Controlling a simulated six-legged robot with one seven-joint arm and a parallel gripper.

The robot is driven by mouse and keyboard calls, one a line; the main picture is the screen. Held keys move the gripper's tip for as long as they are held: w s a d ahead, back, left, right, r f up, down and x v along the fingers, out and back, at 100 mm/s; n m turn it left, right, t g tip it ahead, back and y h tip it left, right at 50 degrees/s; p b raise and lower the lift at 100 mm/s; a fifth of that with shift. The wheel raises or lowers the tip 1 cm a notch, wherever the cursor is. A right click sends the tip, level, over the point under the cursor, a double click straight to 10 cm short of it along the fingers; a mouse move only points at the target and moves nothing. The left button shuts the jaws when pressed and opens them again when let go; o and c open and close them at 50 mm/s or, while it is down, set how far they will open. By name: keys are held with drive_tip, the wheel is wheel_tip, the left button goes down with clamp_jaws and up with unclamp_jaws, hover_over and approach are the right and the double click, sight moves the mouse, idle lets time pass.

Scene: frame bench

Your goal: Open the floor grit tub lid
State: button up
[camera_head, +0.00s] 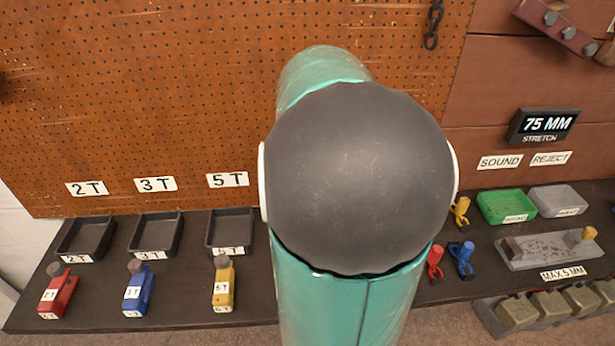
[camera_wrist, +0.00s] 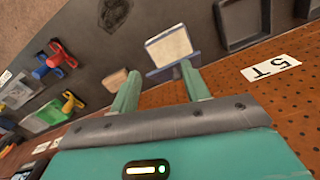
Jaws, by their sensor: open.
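No grit tub or lid can be made out in either view. My arm covers the middle of the head view and hides the bench behind it. In the wrist view my gripper (camera_wrist: 160,72) is open, with two teal fingers apart and nothing seen held between them. Beyond the fingertips a pale panel in a blue holder (camera_wrist: 172,47) stands on the dark bench. A small tan block (camera_wrist: 114,80) is by the left finger. I cannot tell whether the fingers touch either one.
The dark bench (camera_head: 185,285) bears black trays (camera_head: 155,236), red, blue and yellow tagged pieces (camera_head: 139,288), a green tray (camera_head: 505,206), a grey tray (camera_head: 558,200) and shackles (camera_head: 461,258). A pegboard (camera_head: 150,100) stands behind. Several blocks (camera_head: 551,307) sit at the lower right front.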

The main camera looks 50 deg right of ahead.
drive_tip(key=shift+s+a+r, duration=0.5)
drive_tip(key=shift+s+a, duration=0.25)
drive_tip(key=shift+a, duration=0.15)
